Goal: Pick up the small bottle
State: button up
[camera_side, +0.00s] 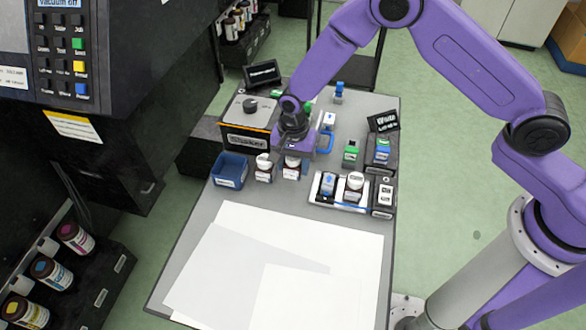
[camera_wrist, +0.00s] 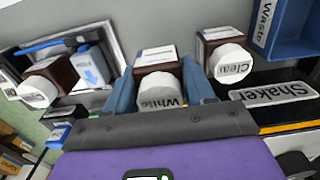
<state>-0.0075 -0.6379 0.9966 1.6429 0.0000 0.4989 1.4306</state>
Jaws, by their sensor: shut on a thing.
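A small brown bottle with a white cap marked "White" (camera_wrist: 158,88) sits between the two blue-grey fingers of my gripper (camera_wrist: 160,74) in the wrist view. The fingers are shut on its sides. In the side view the bottle (camera_side: 291,172) shows below my gripper (camera_side: 293,154), upright at the back of the grey table. I cannot tell whether its base touches the table. A similar bottle with a cap marked "Clear" (camera_wrist: 226,60) stands beside it, also in the side view (camera_side: 263,170). A third white-capped bottle (camera_side: 353,188) stands on a white tray at the right.
A blue waste bin (camera_side: 229,172) is left of the bottles. The shaker (camera_side: 246,138) stands close behind them. A blue-labelled small container (camera_side: 328,184) is on the tray (camera_side: 338,206). White sheets (camera_side: 285,250) cover the table's front.

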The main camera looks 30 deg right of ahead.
jog(key=s+d+r, duration=0.3)
jog(key=s+r, duration=0.3)
jog(key=r, duration=0.2)
jog(key=s+d+r, duration=0.4)
jog(key=s+r, duration=0.2)
jog(key=r, duration=0.1)
jog(key=w+d+n, duration=0.1)
jog(key=w+n, duration=1.6)
jog(key=w, duration=0.4)
jog(key=shift+n, duration=0.5)
jog(key=shift+w+d+f, duration=0.1)
jog(key=shift+f, duration=2.45)
jog(key=shift+w+d+f, duration=0.1)
jog(key=shift+w+f, duration=0.05)
jog(key=shift+f, duration=2.45)
jog(key=shift+w+d+f, duration=0.1)
jog(key=shift+f, duration=2.45)
jog(key=shift+f, duration=0.7)
